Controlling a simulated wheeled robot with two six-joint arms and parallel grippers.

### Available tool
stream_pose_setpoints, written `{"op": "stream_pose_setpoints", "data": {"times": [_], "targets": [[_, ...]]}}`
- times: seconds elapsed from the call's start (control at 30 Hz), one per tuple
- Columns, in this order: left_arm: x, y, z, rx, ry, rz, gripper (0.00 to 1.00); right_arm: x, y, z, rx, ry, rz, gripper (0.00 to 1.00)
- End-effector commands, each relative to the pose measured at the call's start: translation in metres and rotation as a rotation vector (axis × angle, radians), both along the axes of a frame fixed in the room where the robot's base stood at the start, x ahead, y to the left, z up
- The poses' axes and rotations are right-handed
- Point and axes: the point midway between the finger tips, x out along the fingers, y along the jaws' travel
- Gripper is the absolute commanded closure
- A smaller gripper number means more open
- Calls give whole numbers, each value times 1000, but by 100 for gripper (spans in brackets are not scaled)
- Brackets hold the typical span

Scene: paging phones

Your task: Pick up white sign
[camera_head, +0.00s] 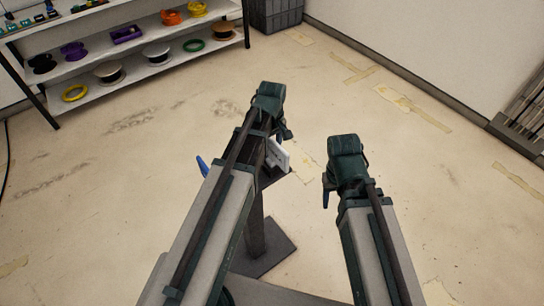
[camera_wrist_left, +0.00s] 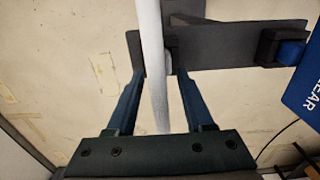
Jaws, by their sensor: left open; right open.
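The white sign (camera_head: 279,155) stands upright in a dark holder beneath my left gripper in the head view, partly hidden by my arm. In the left wrist view the white sign (camera_wrist_left: 151,45) shows edge-on as a narrow pale strip. My left gripper (camera_wrist_left: 160,78) is open, with one blue finger on each side of the strip. I cannot tell whether either finger touches it. My right gripper (camera_head: 327,190) is open and empty, apart from the sign on the right.
The dark holder bar (camera_wrist_left: 235,52) also carries a blue sign (camera_wrist_left: 306,85) with white letters. A dark post (camera_head: 256,225) on a flat foot supports it. Shelves with colored spools (camera_head: 110,72) stand at upper left. A grey crate (camera_head: 275,14) is at the back wall. Floor around is clear.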

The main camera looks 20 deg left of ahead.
Motion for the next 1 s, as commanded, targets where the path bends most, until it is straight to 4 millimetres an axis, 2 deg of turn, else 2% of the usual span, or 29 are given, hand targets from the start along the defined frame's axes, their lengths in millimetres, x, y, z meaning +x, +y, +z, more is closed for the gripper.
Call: {"op": "stream_pose_setpoints", "data": {"times": [0.37,0.4,0.6,0.7,1.0], "targets": [[0,0,-2,0,0,0,48,0,0,-2,0,0,0,44],[0,0,-2,0,0,0,49,0,0,-2,0,0,0,44],[0,0,-2,0,0,0,85,0,0,-2,0,0,0,44],[0,0,-2,0,0,0,100,0,0,-2,0,0,0,44],[0,0,-2,0,0,0,100,0,0,-2,0,0,0,44]]}}
